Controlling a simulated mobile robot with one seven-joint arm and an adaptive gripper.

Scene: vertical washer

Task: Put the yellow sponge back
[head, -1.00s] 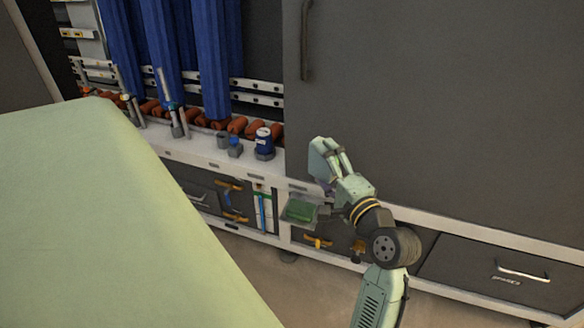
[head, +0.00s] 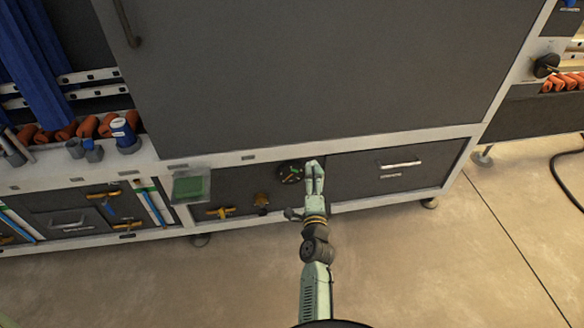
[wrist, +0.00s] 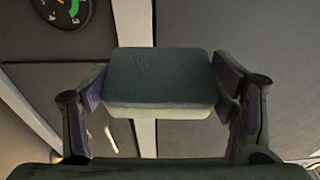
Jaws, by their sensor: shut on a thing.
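My gripper (wrist: 160,100) is shut on a block-shaped sponge (wrist: 160,78), held between its two fingers in the wrist view. The sponge looks dull grey-green there, not clearly yellow. In the head view my gripper (head: 314,182) is low in front of the dark cabinet, right of a round gauge (head: 290,172). The sponge is hard to tell from the pale fingers there. A small clear tray (head: 205,177) on the cabinet front, left of my gripper, has a green pad (head: 190,188) in it.
A drawer with a metal handle (head: 400,164) is right of my gripper. Yellow valve handles (head: 219,212) stick out below and right of the tray. A blue-and-white can (head: 122,132) stands on the ledge at left. The floor (head: 420,265) at right is open.

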